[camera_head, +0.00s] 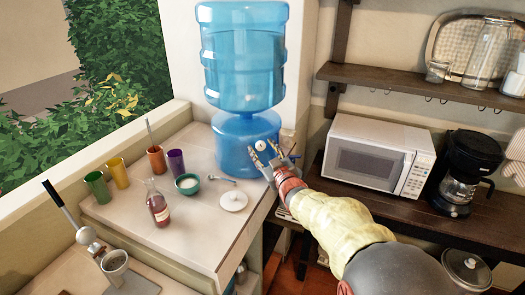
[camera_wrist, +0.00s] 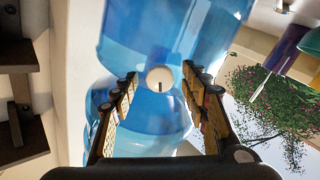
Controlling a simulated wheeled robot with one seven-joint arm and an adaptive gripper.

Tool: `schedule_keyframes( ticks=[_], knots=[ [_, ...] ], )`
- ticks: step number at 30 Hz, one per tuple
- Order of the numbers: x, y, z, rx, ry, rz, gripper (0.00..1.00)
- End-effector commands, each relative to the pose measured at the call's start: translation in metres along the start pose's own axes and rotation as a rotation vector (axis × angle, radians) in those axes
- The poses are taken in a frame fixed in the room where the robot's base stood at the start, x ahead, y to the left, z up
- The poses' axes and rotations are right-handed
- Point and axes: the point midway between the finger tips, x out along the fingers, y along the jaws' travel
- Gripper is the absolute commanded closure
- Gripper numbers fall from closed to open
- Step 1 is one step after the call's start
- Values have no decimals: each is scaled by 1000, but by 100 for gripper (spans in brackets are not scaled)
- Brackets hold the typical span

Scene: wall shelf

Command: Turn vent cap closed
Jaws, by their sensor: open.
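The vent cap (camera_head: 261,145) is a small white round knob on the blue water dispenser (camera_head: 232,147), under the big bottle. It also shows in the wrist view (camera_wrist: 153,77), with a short dark slot mark on its face that runs roughly up and down in that picture. My gripper (camera_head: 265,156) is open just in front of the cap. In the wrist view its two fingers (camera_wrist: 160,72) stand apart on either side of the cap, with nothing held. The cap appears level with or just beyond the fingertips; I cannot tell whether they touch it.
The counter left of the dispenser holds a green bowl (camera_head: 187,184), a white lid (camera_head: 233,201), a red bottle (camera_head: 157,206) and several coloured cups. A microwave (camera_head: 369,160) and a coffee maker (camera_head: 464,170) stand to the right, below a wall shelf (camera_head: 430,88).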

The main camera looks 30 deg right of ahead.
Motion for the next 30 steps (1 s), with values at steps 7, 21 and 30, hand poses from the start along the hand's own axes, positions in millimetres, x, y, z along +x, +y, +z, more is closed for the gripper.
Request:
schedule_keyframes(
  ticks=[7,21,30],
  knots=[
    [4,0,0,0,0,0,55],
    [4,0,0,0,0,0,76],
    [4,0,0,0,0,0,93]
  ],
)
